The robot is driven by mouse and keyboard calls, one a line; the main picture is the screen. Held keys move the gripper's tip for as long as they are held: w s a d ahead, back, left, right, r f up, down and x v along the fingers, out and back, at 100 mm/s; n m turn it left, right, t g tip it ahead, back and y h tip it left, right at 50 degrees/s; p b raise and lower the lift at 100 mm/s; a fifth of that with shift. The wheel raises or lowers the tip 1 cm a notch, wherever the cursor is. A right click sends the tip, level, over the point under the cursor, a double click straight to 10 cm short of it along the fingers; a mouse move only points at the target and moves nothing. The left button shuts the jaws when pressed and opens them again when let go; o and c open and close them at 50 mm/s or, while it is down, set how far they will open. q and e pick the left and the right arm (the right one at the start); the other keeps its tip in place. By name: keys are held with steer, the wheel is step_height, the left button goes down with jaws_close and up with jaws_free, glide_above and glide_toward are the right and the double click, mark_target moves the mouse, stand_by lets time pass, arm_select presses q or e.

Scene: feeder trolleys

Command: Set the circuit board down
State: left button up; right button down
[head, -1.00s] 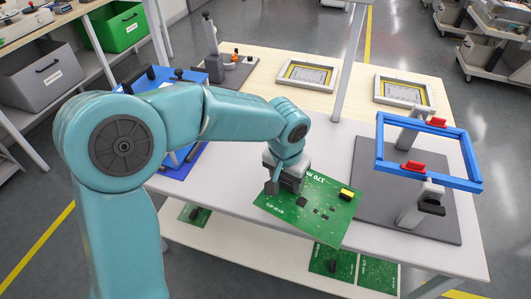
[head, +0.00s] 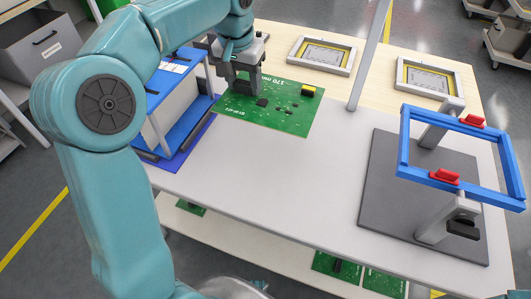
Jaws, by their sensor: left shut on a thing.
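The green circuit board (head: 285,113) has a yellow part and several black parts on it. It is at the back left of the grey table top, beside the blue rack. My left gripper (head: 247,84) is shut on the board's far left edge. I cannot tell whether the board touches the table or is held just above it. My right gripper is not in view.
A blue rack (head: 190,125) stands left of the board. A blue frame (head: 403,145) on clamp posts stands on a dark grey mat (head: 372,205) at the right. Two framed plates lie on the wooden surface behind. The middle of the grey table (head: 290,185) is clear.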

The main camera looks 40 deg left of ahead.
arm_select(q)
steer(key=b, duration=0.3)
glide_toward(248, 146)
steer(key=shift+w+a+f, duration=0.1)
steer(key=shift+w+f, duration=0.1)
steer(key=shift+w, duration=0.2)
step_height(248, 146, down, 5)
steer(key=shift+w+f, duration=0.1)
steer(key=shift+f, duration=0.1)
steer(key=shift+r, duration=0.15)
steer(key=shift+b, duration=0.35)
steer(key=o, duration=1.3)
steer(key=shift+f, duration=0.25)
steer(key=shift+r, duration=0.1)
